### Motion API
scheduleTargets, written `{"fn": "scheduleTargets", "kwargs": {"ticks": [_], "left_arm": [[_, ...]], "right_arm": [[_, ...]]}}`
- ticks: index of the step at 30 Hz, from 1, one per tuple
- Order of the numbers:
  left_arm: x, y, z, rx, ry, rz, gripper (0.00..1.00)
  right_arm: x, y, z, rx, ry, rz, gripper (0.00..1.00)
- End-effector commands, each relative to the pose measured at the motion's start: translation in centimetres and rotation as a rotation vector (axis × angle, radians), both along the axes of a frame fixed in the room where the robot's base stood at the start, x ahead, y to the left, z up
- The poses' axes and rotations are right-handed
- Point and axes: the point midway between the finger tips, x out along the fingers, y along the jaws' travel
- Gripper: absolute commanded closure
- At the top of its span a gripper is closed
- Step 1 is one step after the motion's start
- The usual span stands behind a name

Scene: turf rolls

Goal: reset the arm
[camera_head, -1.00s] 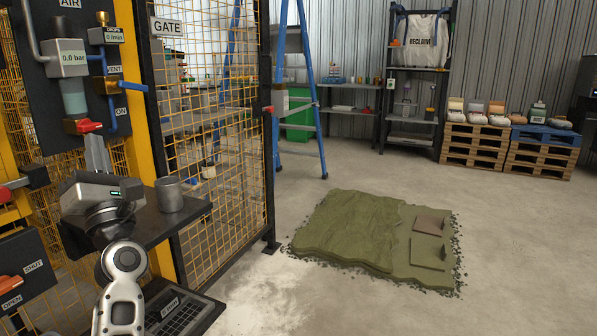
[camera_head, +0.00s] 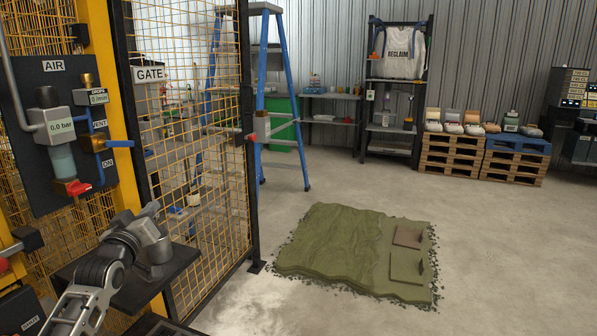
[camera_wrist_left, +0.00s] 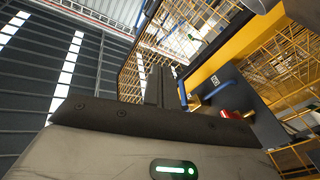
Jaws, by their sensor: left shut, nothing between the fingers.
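My left arm comes in from the lower left, and its left gripper (camera_head: 150,209) is shut and empty. It is above the dark shelf (camera_head: 130,293), to the right of and below the air panel. In the left wrist view its shut fingers (camera_wrist_left: 158,86) stand together with nothing between them. The air panel (camera_head: 33,85) carries a 0.0 bar regulator (camera_head: 58,126), a red handle (camera_head: 78,188) and a blue lever (camera_head: 120,144). The gripper is apart from them. My right gripper is not in view.
A grey cup (camera_head: 157,266) on the shelf is partly hidden by the gripper. The yellow mesh fence with its GATE sign (camera_head: 150,74) stands close to the right. Turf (camera_head: 335,245) lies on the floor; a blue ladder (camera_head: 291,100) stands behind. The floor at right is clear.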

Motion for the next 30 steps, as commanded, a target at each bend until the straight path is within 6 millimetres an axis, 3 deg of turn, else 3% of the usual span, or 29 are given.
{"fn": "scheduleTargets", "kwargs": {"ticks": [7,14,17,20,24,27,30], "left_arm": [[-0.2,2.3,-4.7,0.648,0.277,0.109,1.0],[-5.2,-2.6,-12.4,0.631,0.336,-0.004,1.0],[-8.2,-4.9,-15.8,0.616,0.369,-0.058,1.0],[-12.5,-7.7,-19.5,0.593,0.41,-0.121,1.0],[-20.7,-12.1,-24.1,0.53,0.484,-0.22,1.0],[-27.0,-14.9,-26.0,0.472,0.54,-0.279,1.0],[-32.0,-16.7,-26.6,0.417,0.585,-0.317,1.0]], "right_arm": [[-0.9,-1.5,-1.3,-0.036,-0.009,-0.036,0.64],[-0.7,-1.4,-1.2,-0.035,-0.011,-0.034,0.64],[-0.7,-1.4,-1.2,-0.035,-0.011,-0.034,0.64],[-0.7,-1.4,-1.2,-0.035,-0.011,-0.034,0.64],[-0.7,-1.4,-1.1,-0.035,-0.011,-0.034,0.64],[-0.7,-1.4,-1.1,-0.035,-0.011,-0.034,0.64],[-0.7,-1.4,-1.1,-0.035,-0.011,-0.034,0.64]]}}
